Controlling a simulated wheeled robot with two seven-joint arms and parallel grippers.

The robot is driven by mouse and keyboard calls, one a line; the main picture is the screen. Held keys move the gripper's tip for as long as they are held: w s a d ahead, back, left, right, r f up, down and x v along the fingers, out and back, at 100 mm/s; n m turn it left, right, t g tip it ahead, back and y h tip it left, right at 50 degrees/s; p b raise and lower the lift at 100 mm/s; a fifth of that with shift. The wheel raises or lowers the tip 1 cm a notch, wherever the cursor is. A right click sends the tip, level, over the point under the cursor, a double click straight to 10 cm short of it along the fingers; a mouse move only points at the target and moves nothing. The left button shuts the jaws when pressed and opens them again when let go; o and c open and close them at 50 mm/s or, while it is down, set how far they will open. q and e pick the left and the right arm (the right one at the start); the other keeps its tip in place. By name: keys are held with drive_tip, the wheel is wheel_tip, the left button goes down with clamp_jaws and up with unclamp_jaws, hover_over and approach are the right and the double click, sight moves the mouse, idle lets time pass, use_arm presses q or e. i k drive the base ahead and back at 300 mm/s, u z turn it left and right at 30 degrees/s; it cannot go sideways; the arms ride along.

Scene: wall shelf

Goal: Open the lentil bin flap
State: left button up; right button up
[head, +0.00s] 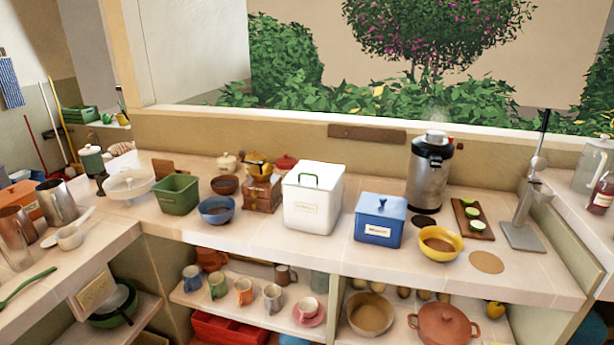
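A white square bin (313,203) with a green handle on its lid and a small front label stands upright at the middle of the counter. A blue bin (380,224) with a blue knob and a white front label stands to its right. Both look closed. The lettering on both labels is too small to read surely, so I cannot tell which one is the lentil bin. Neither of my grippers is in view.
The counter (330,254) has a narrow clear strip in front of the bins. A yellow bowl (441,246) stands close right of the blue bin. A steel urn (429,175) stands behind. A wooden box (262,194) and blue bowl (216,211) are left of the white bin.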

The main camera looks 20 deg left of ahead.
sight(327, 175)
drive_tip(key=z, duration=0.25)
drive_tip(key=k, duration=0.25)
drive_tip(key=u, duration=1.4)
drive_tip(key=i, duration=1.3)
drive_tip(key=z, duration=0.6)
